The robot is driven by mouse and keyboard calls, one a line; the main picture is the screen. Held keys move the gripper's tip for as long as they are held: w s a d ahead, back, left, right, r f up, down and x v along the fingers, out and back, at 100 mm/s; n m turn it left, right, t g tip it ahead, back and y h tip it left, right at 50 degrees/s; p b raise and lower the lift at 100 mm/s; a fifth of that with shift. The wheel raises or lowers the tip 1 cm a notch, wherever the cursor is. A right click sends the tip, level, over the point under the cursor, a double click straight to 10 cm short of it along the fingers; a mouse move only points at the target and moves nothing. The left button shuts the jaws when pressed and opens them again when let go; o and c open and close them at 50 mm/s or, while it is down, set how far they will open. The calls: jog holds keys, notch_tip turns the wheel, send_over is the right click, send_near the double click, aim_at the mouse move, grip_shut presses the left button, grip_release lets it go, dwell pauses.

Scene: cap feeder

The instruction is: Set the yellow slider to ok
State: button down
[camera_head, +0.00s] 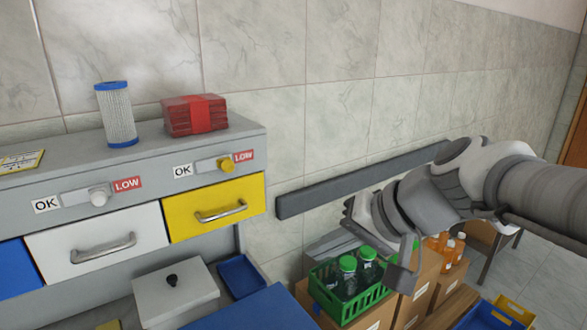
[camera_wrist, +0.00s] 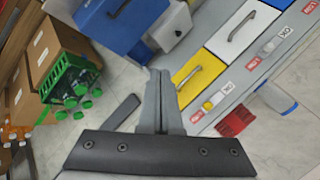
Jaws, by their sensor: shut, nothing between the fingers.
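The yellow slider knob (camera_head: 227,165) sits on a short grey track on the cabinet front, above the yellow drawer (camera_head: 214,208). It is at the LOW end, beside the red LOW label (camera_head: 243,155); the white OK label (camera_head: 182,171) is at the track's left end. The knob (camera_wrist: 208,105) also shows in the wrist view, right of my gripper (camera_wrist: 160,72). My gripper is shut and empty, its fingers together. It is apart from the slider, off to the right of the cabinet in the head view.
A white slider knob (camera_head: 99,195) sits above the white drawer (camera_head: 97,244). A red pack (camera_head: 195,115) and a blue-capped filter (camera_head: 118,115) stand on the cabinet. A green crate of bottles (camera_head: 350,290) stands below my arm. A dark rail (camera_head: 360,178) runs along the wall.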

aim_at(227, 165)
jog(key=w+a+r+m+t+y+b, duration=0.1)
jog(key=w+r+t+y, duration=0.1)
jog(key=w, duration=0.6)
jog(key=w+a+r+m+t+y+b, duration=0.1)
jog(key=w+a+r+m+t+y, duration=0.1)
jog(key=w, duration=0.6)
notch_tip(227, 165, up, 2)
jog(key=shift+w+r+y, duration=0.15)
jog(key=shift+w+y, duration=0.15)
jog(key=shift+y, duration=0.6)
jog(key=s+a+p+x, duration=0.1)
jog(key=s+p+x, duration=0.1)
jog(key=x, duration=1)
jog(key=shift+a+p, duration=0.6)
jog(key=shift+f, duration=0.25)
